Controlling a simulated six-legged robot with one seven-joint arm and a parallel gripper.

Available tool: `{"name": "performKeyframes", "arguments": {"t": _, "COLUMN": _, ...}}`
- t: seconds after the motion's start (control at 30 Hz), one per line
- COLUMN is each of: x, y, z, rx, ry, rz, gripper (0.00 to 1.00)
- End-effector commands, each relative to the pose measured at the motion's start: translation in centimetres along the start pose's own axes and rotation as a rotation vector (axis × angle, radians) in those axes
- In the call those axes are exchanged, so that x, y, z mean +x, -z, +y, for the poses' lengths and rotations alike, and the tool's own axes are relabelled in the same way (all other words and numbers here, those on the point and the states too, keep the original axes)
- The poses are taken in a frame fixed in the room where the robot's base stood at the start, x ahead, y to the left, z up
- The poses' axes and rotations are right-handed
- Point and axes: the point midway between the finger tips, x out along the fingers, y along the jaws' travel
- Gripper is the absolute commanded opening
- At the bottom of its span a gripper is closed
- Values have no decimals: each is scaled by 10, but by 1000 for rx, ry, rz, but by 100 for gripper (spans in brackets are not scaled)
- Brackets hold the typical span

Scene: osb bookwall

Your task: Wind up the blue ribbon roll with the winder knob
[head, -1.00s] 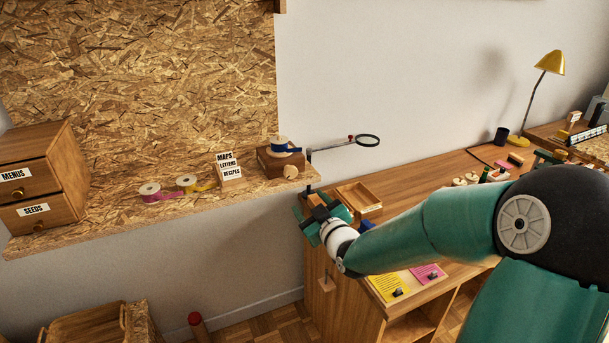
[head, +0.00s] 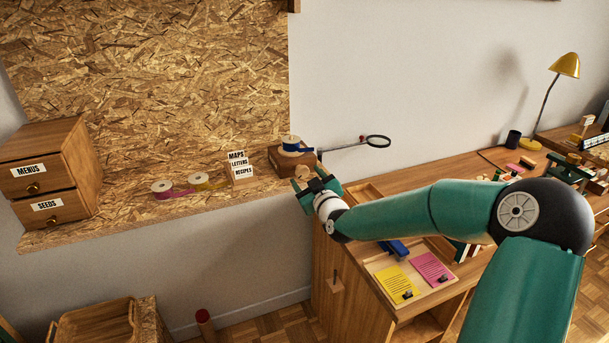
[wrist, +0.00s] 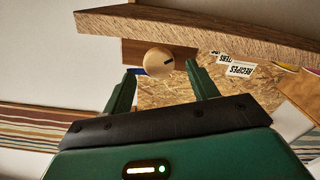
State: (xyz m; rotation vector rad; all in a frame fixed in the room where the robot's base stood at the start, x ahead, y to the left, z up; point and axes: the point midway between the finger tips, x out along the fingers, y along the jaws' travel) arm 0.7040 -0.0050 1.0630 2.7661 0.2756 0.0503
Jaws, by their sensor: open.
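The blue ribbon roll (head: 291,144) sits on top of a small wooden winder box (head: 287,161) at the right end of the OSB shelf. In the head view my gripper (head: 305,182) is at the shelf's right end, in front of the box, and mostly hides the knob.
The shelf's front edge (head: 150,222) runs close below my gripper.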

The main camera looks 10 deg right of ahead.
Motion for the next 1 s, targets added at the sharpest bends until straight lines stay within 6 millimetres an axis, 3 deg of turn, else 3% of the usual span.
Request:
{"name": "performKeyframes", "arguments": {"t": 0.2, "x": 24, "y": 0, "z": 0, "rx": 0, "ry": -2, "rz": 0, "gripper": 59}}
{"name": "performKeyframes", "arguments": {"t": 0.5, "x": 27, "y": 0, "z": 1, "rx": -1, "ry": -2, "rz": -1, "gripper": 59}}
{"name": "performKeyframes", "arguments": {"t": 0.73, "x": 27, "y": 0, "z": 1, "rx": -1, "ry": -2, "rz": -1, "gripper": 16}}
{"name": "performKeyframes", "arguments": {"t": 1.0, "x": 27, "y": 0, "z": 1, "rx": 14, "ry": -2, "rz": -1, "gripper": 14}}
